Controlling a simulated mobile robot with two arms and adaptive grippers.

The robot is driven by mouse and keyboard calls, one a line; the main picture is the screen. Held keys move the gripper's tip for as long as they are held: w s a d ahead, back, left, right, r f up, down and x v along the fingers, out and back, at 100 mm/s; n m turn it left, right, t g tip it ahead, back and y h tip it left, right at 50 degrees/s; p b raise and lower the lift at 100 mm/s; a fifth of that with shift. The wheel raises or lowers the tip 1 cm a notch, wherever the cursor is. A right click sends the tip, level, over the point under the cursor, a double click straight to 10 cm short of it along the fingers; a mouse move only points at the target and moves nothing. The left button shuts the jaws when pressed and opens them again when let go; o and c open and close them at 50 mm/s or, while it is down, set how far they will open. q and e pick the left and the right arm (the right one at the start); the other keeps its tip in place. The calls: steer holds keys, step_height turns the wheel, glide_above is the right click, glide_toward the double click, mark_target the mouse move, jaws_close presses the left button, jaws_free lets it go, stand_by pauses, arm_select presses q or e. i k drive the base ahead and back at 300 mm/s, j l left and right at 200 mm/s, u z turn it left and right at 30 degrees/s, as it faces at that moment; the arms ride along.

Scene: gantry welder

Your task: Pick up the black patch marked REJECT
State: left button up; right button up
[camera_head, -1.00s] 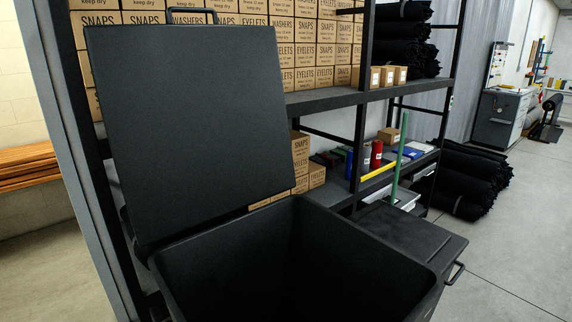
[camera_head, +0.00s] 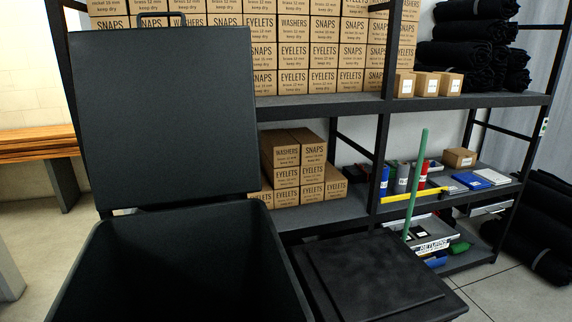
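No patch with a readable REJECT mark shows. A white tray labelled RETURNS (camera_head: 433,246) sits on the low shelf at the right. Small dark items lie in it, too small to tell what they are. A large black bin (camera_head: 95,262) stands open in front, its lid (camera_head: 165,120) raised upright; the part of its inside in view looks dark and empty, and its bottom is cut off by the frame edge. Neither of my grippers is in view.
A second black bin (camera_head: 375,275) with a shut lid stands to the right. Behind is a black shelf rack (camera_head: 480,101) with cardboard boxes (camera_head: 313,147), black rolls (camera_head: 460,50), a green stick (camera_head: 417,180) and a yellow bar (camera_head: 408,195). Free floor lies at the lower right.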

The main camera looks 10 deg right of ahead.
mark_target(417, 231)
steer(key=l+u, duration=0.2)
steer(key=l, duration=0.45)
steer(key=l+u, duration=0.15)
steer(key=l, duration=0.5)
steer(key=l+u, duration=0.2)
steer(key=l, duration=0.5)
steer(key=k+l+u, duration=0.2)
steer(key=l, duration=0.4)
steer(key=l+u, duration=0.15)
steer(key=l, duration=0.3)
steer(key=k+l+u, duration=0.1)
steer(key=l, duration=0.35)
steer(key=k+l+u, duration=0.15)
steer(key=l, duration=0.25)
steer(key=l+u, duration=0.1)
steer(key=l, duration=0.35)
steer(key=k+l+u, duration=0.15)
steer(key=l, duration=0.25)
steer(key=k+l+u, duration=0.1)
steer(key=l, duration=0.3)
steer(key=k+l+u, duration=0.15)
steer(key=l, duration=0.25)
steer(key=k+l+u, duration=0.1)
steer(key=l, duration=0.3)
steer(key=k+l+u, duration=0.15)
steer(key=l, duration=0.2)
